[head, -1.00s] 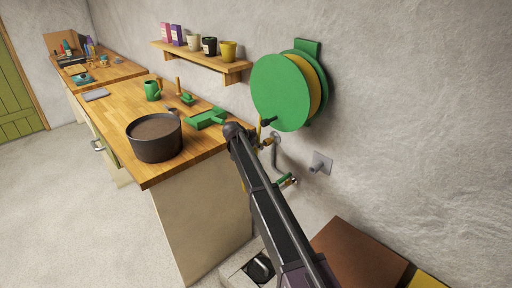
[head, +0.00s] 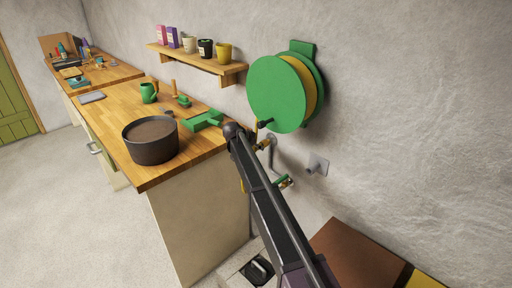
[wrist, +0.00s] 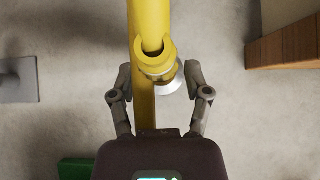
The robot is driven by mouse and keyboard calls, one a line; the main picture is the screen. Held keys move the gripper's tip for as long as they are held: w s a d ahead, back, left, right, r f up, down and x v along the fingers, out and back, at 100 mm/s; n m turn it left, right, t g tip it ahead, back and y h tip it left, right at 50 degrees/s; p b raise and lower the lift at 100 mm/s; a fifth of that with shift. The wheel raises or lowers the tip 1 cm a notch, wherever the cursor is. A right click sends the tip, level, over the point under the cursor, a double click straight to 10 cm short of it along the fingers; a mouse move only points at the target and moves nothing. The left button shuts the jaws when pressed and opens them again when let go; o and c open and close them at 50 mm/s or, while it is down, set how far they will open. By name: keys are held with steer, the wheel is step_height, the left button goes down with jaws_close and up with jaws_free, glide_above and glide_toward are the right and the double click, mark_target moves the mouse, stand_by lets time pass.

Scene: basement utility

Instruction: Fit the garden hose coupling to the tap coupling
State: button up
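The yellow garden hose coupling (wrist: 154,64), with a pale collar, sits at the end of a yellow hose between my fingertips in the wrist view. In the head view my arm hides the gripper and most of the hose; a sliver of yellow hose (head: 242,186) shows beside the arm. The tap (head: 284,182) with a green handle is on the wall just right of my arm. I cannot make out the tap coupling clearly.
A green hose reel (head: 278,95) hangs on the wall above the tap. A grey wall bracket (head: 317,166) sticks out to the right. The wooden worktop (head: 165,172) carries a dark pot (head: 150,151) and stands left of my arm. A brown box (head: 355,258) is below.

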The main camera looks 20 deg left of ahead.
steer(key=shift+s, duration=0.15)
stand_by(0.3)
steer(key=s+a, duration=0.4)
steer(key=s, duration=0.3)
steer(key=s+d, duration=0.4)
steer(key=d, duration=0.8)
steer(key=s+d, duration=0.4)
steer(key=d, duration=0.9)
steer(key=shift+s, duration=0.35)
steer(key=shift+d, duration=0.15)
steer(key=s+d+n+g+y+p, duration=0.2)
steer(key=s+d+g, duration=0.2)
steer(key=s+d, duration=0.6)
steer(key=s+d+n+g+y+p, duration=0.2)
steer(key=s+d, duration=0.9)
steer(key=d, duration=0.7)
steer(key=shift+d+n+g+p, duration=0.35)
steer(key=shift+n+g+p, duration=0.25)
steer(key=shift+g+p, duration=0.3)
